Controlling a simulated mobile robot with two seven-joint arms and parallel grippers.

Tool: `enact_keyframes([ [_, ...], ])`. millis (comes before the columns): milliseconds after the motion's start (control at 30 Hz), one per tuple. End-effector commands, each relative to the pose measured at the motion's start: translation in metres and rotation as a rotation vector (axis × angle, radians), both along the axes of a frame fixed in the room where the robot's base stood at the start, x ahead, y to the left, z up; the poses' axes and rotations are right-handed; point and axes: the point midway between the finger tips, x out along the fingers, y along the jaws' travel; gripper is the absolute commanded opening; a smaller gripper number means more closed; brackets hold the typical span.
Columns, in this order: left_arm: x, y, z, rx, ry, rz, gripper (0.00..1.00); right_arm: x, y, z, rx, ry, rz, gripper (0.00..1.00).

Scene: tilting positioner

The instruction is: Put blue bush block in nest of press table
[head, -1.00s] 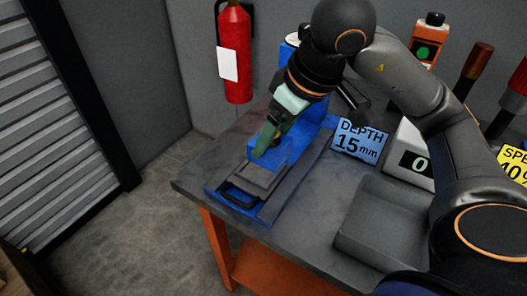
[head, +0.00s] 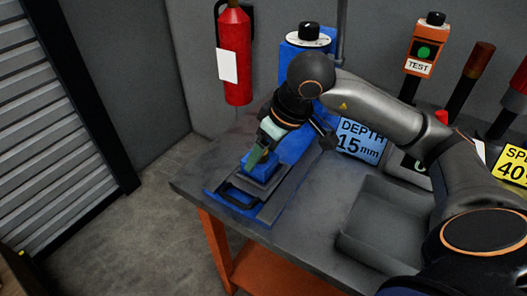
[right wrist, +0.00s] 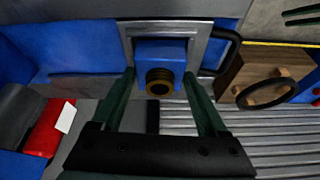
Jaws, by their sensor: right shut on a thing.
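The blue bush block (head: 262,166) is in my right gripper (head: 256,156), whose green fingers close on its sides. In the right wrist view the block (right wrist: 160,50) shows a brass ring bush, between the fingers of the gripper (right wrist: 163,85). The press table (head: 283,190) is a grey and blue slide with a dark handle at its front. Its nest is a grey square frame (right wrist: 216,45), seen around the block in the wrist view. The block is at the nest; I cannot tell whether it sits fully down. My left gripper is not in view.
A blue press body with a dial (head: 308,38) stands behind the table. To the right are a blue DEPTH 15 mm sign (head: 358,139), an empty grey tray (head: 385,222) and an orange TEST box (head: 424,45). A red extinguisher (head: 234,60) hangs on the wall.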

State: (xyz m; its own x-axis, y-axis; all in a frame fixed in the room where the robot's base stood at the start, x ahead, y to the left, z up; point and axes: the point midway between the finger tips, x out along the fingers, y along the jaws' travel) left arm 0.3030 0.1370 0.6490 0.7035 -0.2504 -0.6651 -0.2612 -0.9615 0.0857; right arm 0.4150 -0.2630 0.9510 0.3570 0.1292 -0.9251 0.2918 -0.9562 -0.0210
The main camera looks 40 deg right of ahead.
Motion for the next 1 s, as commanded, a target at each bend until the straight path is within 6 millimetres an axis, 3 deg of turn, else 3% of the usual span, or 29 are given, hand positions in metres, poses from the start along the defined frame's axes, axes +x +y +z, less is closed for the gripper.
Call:
enact_keyframes([
  [267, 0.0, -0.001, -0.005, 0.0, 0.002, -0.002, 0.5, 0.001, 0.0, -0.002, 0.001, -0.008, -0.001, 0.0],
  [300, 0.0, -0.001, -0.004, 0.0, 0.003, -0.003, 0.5, 0.0, 0.0, -0.002, -0.001, -0.001, 0.0, 0.81],
  [467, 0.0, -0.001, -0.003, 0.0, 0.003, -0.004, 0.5, 0.0, 0.0, -0.002, 0.0, -0.001, 0.0, 0.99],
  [833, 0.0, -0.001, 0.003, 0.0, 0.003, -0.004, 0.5, 0.0, 0.0, 0.004, 0.0, 0.0, 0.0, 1.0],
  [1000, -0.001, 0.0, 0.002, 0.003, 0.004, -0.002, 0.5, -0.01, -0.005, 0.032, -0.002, -0.008, -0.002, 1.0],
])
